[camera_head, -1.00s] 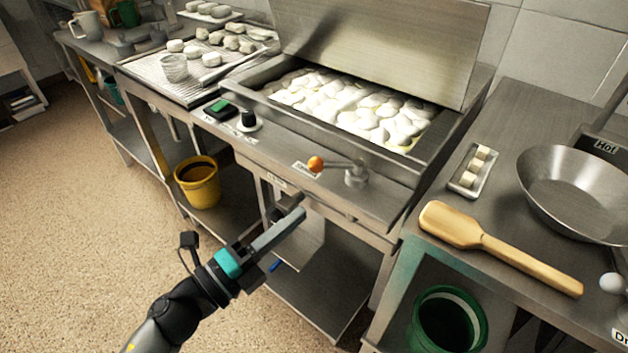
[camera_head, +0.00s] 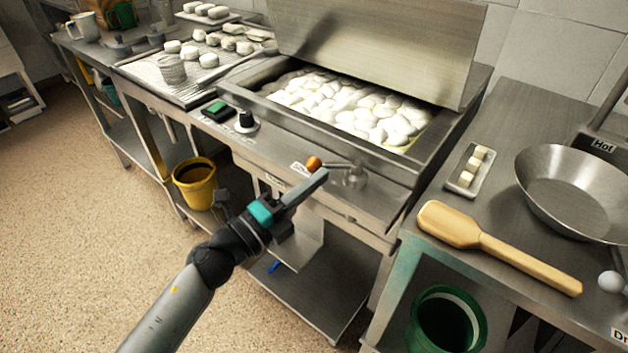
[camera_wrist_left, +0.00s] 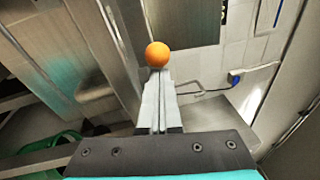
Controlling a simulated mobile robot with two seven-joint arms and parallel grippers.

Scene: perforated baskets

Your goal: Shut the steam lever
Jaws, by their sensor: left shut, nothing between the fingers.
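The steam lever has an orange ball knob (camera_head: 314,164) on a metal arm that runs right to a round metal pivot (camera_head: 354,176) on the front ledge of the steel cooker. My left gripper (camera_head: 322,176) is shut and empty, its fingertips close to the knob in the head view. In the left wrist view the knob (camera_wrist_left: 157,54) appears just beyond the tips of the closed fingers (camera_wrist_left: 158,78). I cannot tell whether they touch. The gripper covers part of the lever arm and part of the label beside the knob. My right gripper is not in view.
The cooker basin (camera_head: 345,105) holds many white pieces under a raised lid (camera_head: 380,45). A black dial (camera_head: 246,121) and a green switch (camera_head: 216,110) sit left on the ledge. A wooden paddle (camera_head: 500,247) and a steel pan (camera_head: 575,190) lie on the right counter.

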